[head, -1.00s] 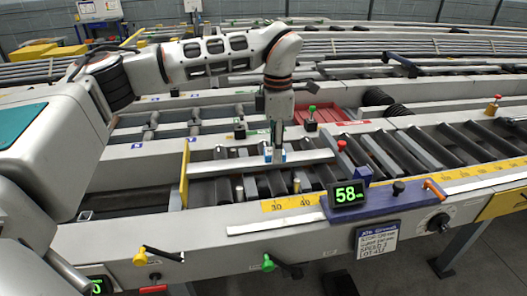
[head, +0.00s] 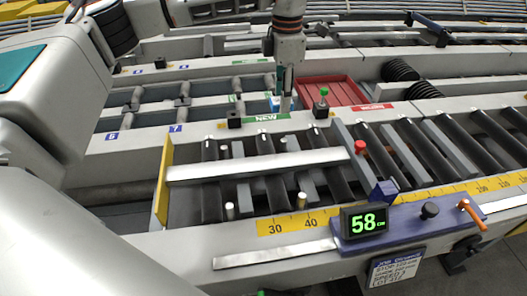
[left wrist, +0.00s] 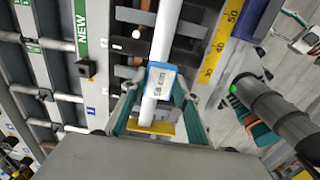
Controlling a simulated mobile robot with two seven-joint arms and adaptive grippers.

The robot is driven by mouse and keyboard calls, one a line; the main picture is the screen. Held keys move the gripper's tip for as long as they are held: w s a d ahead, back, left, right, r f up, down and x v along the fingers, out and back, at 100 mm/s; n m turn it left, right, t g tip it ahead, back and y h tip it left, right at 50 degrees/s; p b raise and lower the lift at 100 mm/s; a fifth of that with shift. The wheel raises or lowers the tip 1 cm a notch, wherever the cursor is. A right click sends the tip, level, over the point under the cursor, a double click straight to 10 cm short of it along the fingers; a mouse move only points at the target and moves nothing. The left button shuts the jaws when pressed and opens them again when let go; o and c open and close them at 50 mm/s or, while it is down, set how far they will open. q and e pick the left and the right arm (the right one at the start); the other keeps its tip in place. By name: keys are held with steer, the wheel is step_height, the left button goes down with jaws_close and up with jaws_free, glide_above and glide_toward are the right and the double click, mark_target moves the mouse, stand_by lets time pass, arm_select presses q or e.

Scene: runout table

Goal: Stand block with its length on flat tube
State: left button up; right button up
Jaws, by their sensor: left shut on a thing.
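The flat tube (head: 258,165), a long silver bar, lies across the dark rollers, its left end near a yellow stop plate (head: 163,185). My left gripper (head: 281,103) points down and is shut on a small blue-edged block (head: 273,103). In the head view the block shows behind the tube in the picture and apart from it, seemingly held above. The gap beneath is hard to judge.
A blue display unit (head: 363,222) reading 58 stands at the front rail beside a yellow scale (head: 290,226). A red knob (head: 360,147) is near the tube's right end. A loose strip (head: 275,254) lies in front.

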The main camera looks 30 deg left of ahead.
mark_target(279, 160)
arm_select(q)
step_height(279, 160, down, 20)
steer(key=shift+r+p, duration=0.1)
steer(key=shift+p, duration=0.5)
steer(key=o, duration=1.1)
step_height(279, 160, up, 12)
steer(key=b, duration=0.1)
steer(key=shift+s, duration=0.1)
